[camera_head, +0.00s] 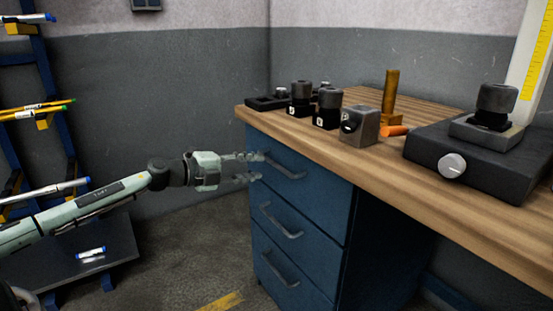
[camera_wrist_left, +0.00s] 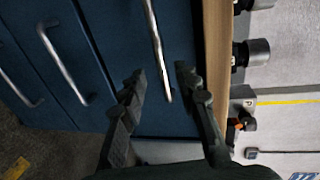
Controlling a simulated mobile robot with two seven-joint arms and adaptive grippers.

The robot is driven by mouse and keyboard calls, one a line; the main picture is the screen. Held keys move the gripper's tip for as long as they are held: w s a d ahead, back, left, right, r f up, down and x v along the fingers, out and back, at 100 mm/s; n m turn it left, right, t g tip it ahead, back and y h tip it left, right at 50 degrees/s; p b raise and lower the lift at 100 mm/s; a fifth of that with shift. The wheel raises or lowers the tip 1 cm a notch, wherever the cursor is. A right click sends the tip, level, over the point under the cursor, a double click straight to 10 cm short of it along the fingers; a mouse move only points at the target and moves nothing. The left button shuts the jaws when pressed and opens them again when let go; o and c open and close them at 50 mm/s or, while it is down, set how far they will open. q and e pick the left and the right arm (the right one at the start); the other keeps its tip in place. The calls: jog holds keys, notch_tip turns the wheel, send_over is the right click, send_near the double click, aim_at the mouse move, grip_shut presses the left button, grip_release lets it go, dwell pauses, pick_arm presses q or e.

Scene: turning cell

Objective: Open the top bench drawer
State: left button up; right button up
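The blue top bench drawer (camera_head: 323,183) is flush with the cabinet front, just under the wooden bench top. Its grey bar handle (camera_head: 284,169) runs across the front. My left gripper (camera_head: 254,167) is open beside the handle's left end, fingers pointing at the drawer front. In the left wrist view, the handle (camera_wrist_left: 156,40) passes lengthwise into the gap between the two open fingertips of the left gripper (camera_wrist_left: 160,76). No grasp on the handle shows; contact cannot be told. My right gripper is not in view.
Two more closed drawers with handles (camera_head: 281,221) lie below. The bench top (camera_head: 455,188) bears tool holders, a grey block (camera_head: 360,126) and a dark device with a dial (camera_head: 455,150). A rack with rods stands at left. The floor before the cabinet looks free.

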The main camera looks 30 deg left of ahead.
aim_at(274, 165)
pick_arm(q)
jog(key=shift+w+d, duration=0.15)
jog(key=shift+w, duration=0.4)
jog(key=x, duration=0.5)
jog(key=shift+w+d+f+p, duration=0.1)
jog(key=shift+w+d+p, duration=0.05)
jog(key=shift+w+p, duration=0.2)
jog(key=shift+w+d+f, duration=0.15)
jog(key=shift+w, duration=0.15)
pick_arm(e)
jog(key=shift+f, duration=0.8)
pick_arm(q)
grip_shut()
